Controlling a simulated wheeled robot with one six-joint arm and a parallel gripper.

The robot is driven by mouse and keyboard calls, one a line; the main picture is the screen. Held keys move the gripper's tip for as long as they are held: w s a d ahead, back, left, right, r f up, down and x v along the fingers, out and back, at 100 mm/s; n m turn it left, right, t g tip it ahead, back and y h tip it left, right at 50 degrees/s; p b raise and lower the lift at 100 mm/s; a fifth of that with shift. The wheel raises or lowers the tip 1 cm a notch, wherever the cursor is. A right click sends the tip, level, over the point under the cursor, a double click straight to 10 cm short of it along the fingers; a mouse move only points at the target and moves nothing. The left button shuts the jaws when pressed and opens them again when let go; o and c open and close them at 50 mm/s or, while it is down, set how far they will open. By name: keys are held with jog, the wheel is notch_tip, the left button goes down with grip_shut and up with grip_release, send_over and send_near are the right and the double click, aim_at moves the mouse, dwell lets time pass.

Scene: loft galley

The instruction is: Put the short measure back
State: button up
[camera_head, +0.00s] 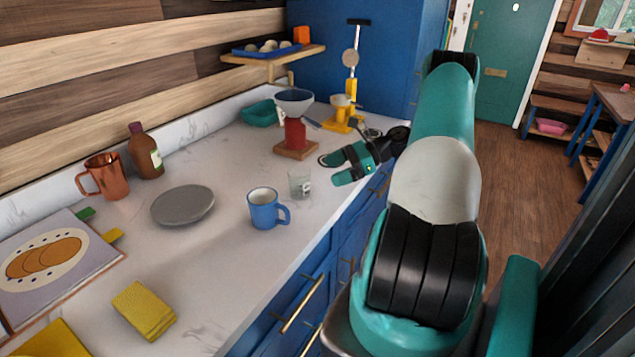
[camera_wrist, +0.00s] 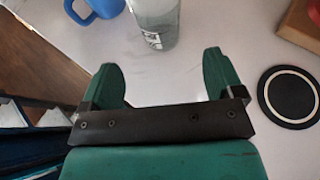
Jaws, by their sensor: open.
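A short clear glass with printed markings (camera_head: 300,182), which looks like the short measure, stands upright on the white counter, right of a blue mug (camera_head: 264,210). It also shows at the top of the wrist view (camera_wrist: 155,22), with its top cut off. My gripper (camera_head: 338,167) is low over the counter by its front edge. Its teal fingers are open and empty in the wrist view (camera_wrist: 160,62), pointing toward the glass, which is just beyond the fingertips. A round black coaster with a pale ring (camera_wrist: 290,97) lies right of my gripper in the wrist view.
A red dripper stand on a wooden base (camera_head: 296,150) is behind the glass. A yellow device (camera_head: 343,122) stands further back. A grey plate (camera_head: 183,204), copper mug (camera_head: 105,177) and brown bottle (camera_head: 145,152) are left. Bare counter surrounds the glass.

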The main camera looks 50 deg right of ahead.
aim_at(307, 173)
jog(key=shift+v, duration=1.15)
jog(key=w+a+r+n+g, duration=0.1)
jog(key=w+a, duration=0.1)
jog(key=w+a+r+n+g, duration=0.1)
jog(key=w+a+r+n, duration=0.1)
jog(key=a, duration=0.1)
jog(key=w+a+r+n, duration=0.1)
jog(key=w+a+r, duration=0.1)
jog(key=shift+w+a+n+g, duration=0.25)
jog(key=shift+w+n+g, duration=0.15)
jog(key=a+r+n+g+h, duration=0.1)
jog(key=a+r+n+g, duration=0.3)
jog(key=a, duration=0.6)
jog(key=a+r+n, duration=0.3)
jog(key=a+n, duration=0.3)
jog(key=a, duration=0.3)
jog(key=a+r+n+g+h, duration=0.1)
jog(key=a+r+n+g, duration=0.3)
jog(key=a, duration=0.6)
jog(key=s+a+n+h, duration=0.1)
jog(key=s+a+n, duration=0.5)
jog(key=s, duration=0.3)
jog(key=s+a+n+h, duration=0.2)
jog(key=s+a+n, duration=0.4)
jog(key=s+n, duration=0.3)
jog(key=shift+s+a+r+n+t, duration=0.35)
jog(key=shift+s+r+t, duration=0.1)
jog(key=shift+s, duration=0.1)
